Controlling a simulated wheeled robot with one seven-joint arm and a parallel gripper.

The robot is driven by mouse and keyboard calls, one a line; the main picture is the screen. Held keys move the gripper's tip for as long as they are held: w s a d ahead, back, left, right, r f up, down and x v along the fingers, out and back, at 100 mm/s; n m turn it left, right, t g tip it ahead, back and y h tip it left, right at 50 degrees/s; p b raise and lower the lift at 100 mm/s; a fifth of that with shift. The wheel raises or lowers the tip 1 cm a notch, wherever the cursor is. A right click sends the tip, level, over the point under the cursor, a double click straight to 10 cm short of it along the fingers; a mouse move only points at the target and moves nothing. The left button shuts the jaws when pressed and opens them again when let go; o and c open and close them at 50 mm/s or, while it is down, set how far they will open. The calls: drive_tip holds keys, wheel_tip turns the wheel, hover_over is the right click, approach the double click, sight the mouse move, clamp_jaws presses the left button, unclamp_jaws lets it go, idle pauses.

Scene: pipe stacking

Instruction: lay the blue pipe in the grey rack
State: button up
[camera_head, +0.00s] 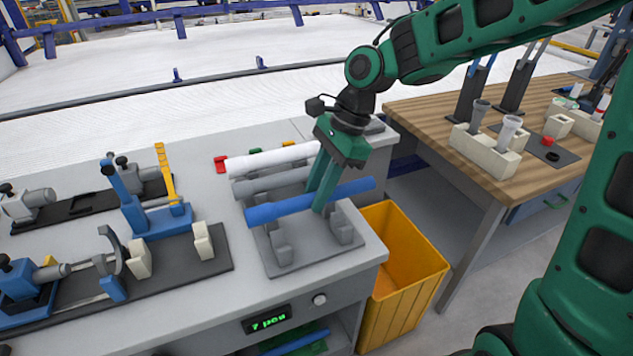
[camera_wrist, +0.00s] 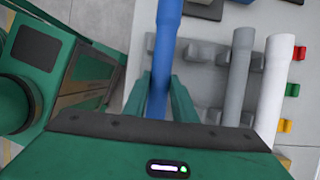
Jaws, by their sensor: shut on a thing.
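The blue pipe (camera_head: 280,207) is in my gripper (camera_head: 322,200), whose fingers are shut on it near its middle-right part. The pipe is roughly level, above the front of the grey rack (camera_head: 300,262). In the wrist view the blue pipe (camera_wrist: 168,45) runs up between my fingers (camera_wrist: 160,98). The rack's front grey cradles (camera_head: 281,250) are empty below it. A grey pipe (camera_head: 268,184) and a white pipe (camera_head: 270,160) lie side by side behind the blue pipe. They also show in the wrist view, the grey (camera_wrist: 238,75) and the white (camera_wrist: 272,90).
A yellow bin (camera_head: 405,262) stands on the floor right of the grey worktop (camera_head: 215,305). Fixtures on a dark mat (camera_head: 185,260) fill the left side. A wooden table (camera_head: 440,120) with holders is at the right. A green-lit display (camera_head: 268,320) is on the bench front.

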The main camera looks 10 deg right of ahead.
drive_tip(key=shift+s+a+f, duration=0.1)
drive_tip(key=shift+s+f, duration=0.05)
drive_tip(key=shift+f, duration=4.2)
drive_tip(key=o, duration=1.2)
drive_tip(key=shift+c, duration=0.2)
